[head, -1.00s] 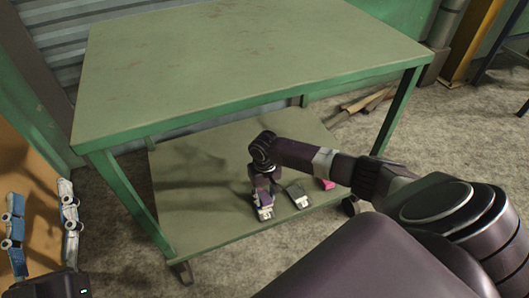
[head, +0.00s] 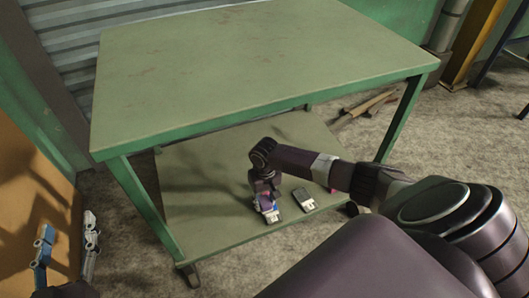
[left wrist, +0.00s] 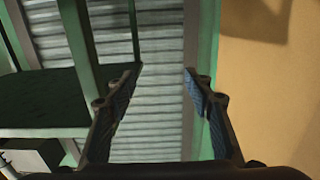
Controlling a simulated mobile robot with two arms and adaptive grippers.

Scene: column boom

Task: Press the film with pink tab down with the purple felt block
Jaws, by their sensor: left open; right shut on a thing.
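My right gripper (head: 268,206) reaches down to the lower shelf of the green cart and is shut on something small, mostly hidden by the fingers. It looks purple, but I cannot make out its shape. It is over or beside a small dark device with a pale end; contact cannot be told. A similar device (head: 303,199) lies to the right on the shelf. Small pink and blue specks show at the gripper; I cannot tell a film or tab there. My left gripper (head: 66,254) is open and empty at the far left; it also shows in the left wrist view (left wrist: 160,72).
The cart's upper top (head: 260,70) is bare and overhangs the lower shelf (head: 205,180). A pink thing (head: 333,190) is mostly hidden behind my right arm. An orange-brown panel (head: 30,190) stands near my left gripper.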

